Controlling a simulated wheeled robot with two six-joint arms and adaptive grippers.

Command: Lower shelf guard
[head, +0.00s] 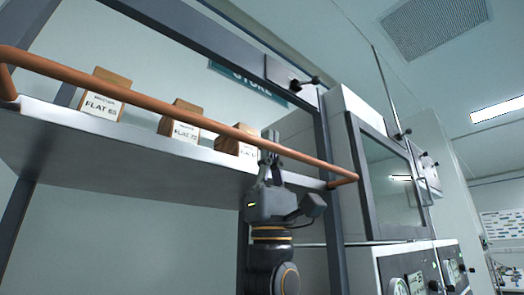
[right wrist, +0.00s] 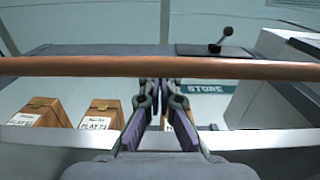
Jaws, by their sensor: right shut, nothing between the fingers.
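The shelf guard is a copper-coloured rail (head: 190,116) running along the front of a raised metal shelf (head: 130,152), with its ends bent back toward the frame. It stands above the shelf's front edge. My right gripper (head: 270,138) is shut and empty, pointing up at the rail near its right end. In the right wrist view the rail (right wrist: 90,67) crosses just beyond the shut fingertips (right wrist: 160,86). I cannot tell whether they touch it. My left gripper is not in view.
Small brown boxes labelled FLAT (head: 103,95) stand on the shelf behind the rail. A black-knobbed lever (head: 305,82) sits on the upper frame. A cabinet with a glass door (head: 390,185) stands at right. A STORE sign (right wrist: 206,89) hangs behind.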

